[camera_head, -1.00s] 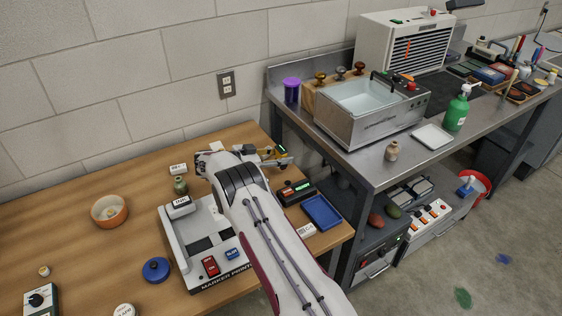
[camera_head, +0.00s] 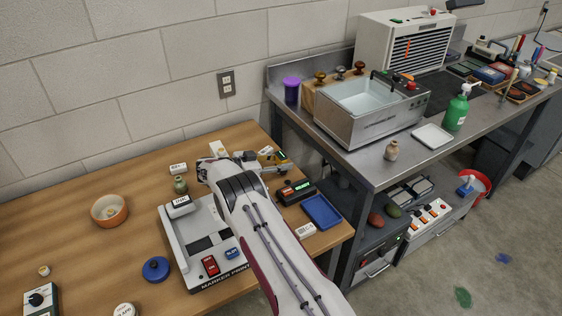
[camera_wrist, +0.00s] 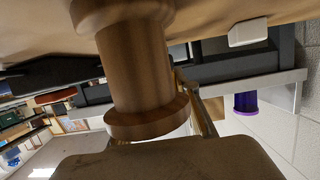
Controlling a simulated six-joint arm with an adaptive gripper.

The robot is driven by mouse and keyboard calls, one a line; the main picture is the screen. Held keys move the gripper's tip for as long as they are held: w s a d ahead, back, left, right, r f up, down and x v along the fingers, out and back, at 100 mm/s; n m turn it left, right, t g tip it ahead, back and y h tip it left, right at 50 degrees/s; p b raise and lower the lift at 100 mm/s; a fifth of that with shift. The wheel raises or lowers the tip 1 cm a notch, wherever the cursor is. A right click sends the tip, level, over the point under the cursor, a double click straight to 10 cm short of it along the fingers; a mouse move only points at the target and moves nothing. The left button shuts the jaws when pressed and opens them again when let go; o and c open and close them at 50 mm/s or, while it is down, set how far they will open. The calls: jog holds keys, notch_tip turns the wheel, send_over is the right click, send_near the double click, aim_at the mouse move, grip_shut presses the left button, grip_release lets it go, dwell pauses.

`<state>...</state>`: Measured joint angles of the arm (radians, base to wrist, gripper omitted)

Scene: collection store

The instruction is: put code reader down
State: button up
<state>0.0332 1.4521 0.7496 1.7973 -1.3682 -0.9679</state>
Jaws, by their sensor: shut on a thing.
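My gripper (camera_head: 279,168) is over the back right of the wooden table (camera_head: 130,255), mostly hidden behind my forearm in the head view. In the wrist view a brown, round, flanged body (camera_wrist: 140,65) fills the middle, close to the camera and held in my gripper; I take it as the code reader. A broad tan shape covers the bottom of that view. The held thing's far end runs out of the top of the picture, so I cannot tell whether it touches the wooden surface.
A black box with a lit green display (camera_head: 297,192) and a blue tray (camera_head: 322,211) stand close to my gripper's right. The marker printer (camera_head: 205,235) is left of my arm. The steel bench (camera_head: 385,177) with a purple cup (camera_head: 291,91) is right.

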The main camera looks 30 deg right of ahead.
jog(key=shift+f, duration=0.2)
jog(key=o, duration=1.2)
jog(key=shift+r, duration=0.1)
jog(key=shift+r, duration=0.4)
jog(key=shift+a+r, duration=0.2)
jog(key=shift+a, duration=0.05)
jog(key=v, duration=1.1)
jog(key=shift+a, duration=0.25)
